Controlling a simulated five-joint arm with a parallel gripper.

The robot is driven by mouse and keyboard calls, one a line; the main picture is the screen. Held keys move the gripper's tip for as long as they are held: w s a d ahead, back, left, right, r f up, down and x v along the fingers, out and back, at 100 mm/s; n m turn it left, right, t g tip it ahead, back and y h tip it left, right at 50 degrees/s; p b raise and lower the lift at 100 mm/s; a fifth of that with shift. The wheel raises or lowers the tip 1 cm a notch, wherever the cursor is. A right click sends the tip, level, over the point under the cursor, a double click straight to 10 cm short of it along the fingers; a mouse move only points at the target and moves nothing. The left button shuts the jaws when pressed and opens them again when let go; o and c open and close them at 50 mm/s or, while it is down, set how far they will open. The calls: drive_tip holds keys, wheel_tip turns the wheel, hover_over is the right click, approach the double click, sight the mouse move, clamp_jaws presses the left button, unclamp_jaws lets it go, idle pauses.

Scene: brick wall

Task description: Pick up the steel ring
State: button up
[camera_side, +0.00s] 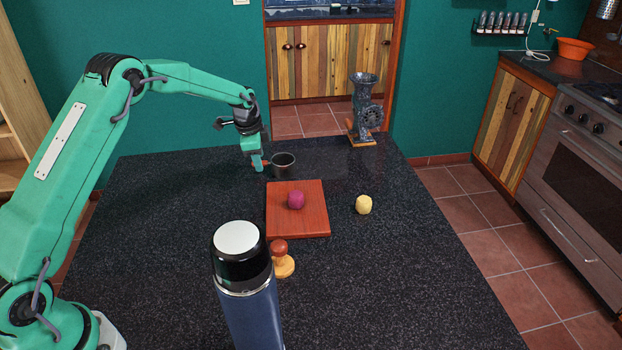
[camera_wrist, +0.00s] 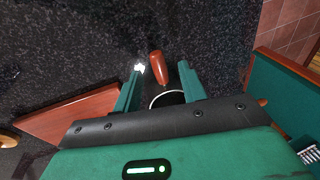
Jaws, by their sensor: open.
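The steel ring (camera_side: 284,167) looks like a dark grey, open-topped round band standing on the black worktop beyond the red board. In the wrist view its pale curved rim (camera_wrist: 167,93) shows between my fingers, with its lower part hidden by my gripper body. A reddish-brown handle-like piece (camera_wrist: 157,67) lies between my fingertips and appears to join the ring. My gripper (camera_side: 259,163) is open and low at the ring's left side. In the wrist view my gripper (camera_wrist: 160,72) has a finger on each side of the reddish piece, with gaps visible.
A red board (camera_side: 313,223) carries a purple-red round item (camera_side: 297,200). A yellow item (camera_side: 364,205) sits right of it. A wooden stamp-like tool (camera_side: 282,261) and a tall blue flask (camera_side: 249,290) stand nearer. A grinder (camera_side: 366,105) stands behind. The worktop's right side is clear.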

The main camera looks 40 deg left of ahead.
drive_tip(key=shift+x, duration=0.8)
clamp_jaws()
drive_tip(key=shift+r, duration=0.15)
drive_tip(key=shift+r, duration=0.5)
drive_tip(key=r, duration=0.3)
drive_tip(key=shift+d+r, duration=0.15)
drive_tip(key=shift+d, duration=0.15)
drive_tip(key=s+d+r, duration=0.4)
drive_tip(key=d+r, duration=0.2)
drive_tip(key=d, duration=0.4)
drive_tip(key=shift+d+r, duration=0.2)
drive_tip(key=shift+s, duration=0.15)
drive_tip(key=shift+s+d+r+m, duration=0.15)
drive_tip(key=shift+s+m, duration=0.4)
drive_tip(key=shift+m, duration=0.45)
drive_tip(key=shift+s+a+r+m, duration=0.1)
drive_tip(key=shift+s+m, duration=0.45)
drive_tip(key=shift+m, duration=0.45)
drive_tip(key=shift+s+d+r+m, duration=0.15)
drive_tip(key=shift+s+m, duration=0.45)
drive_tip(key=shift+m, duration=0.4)
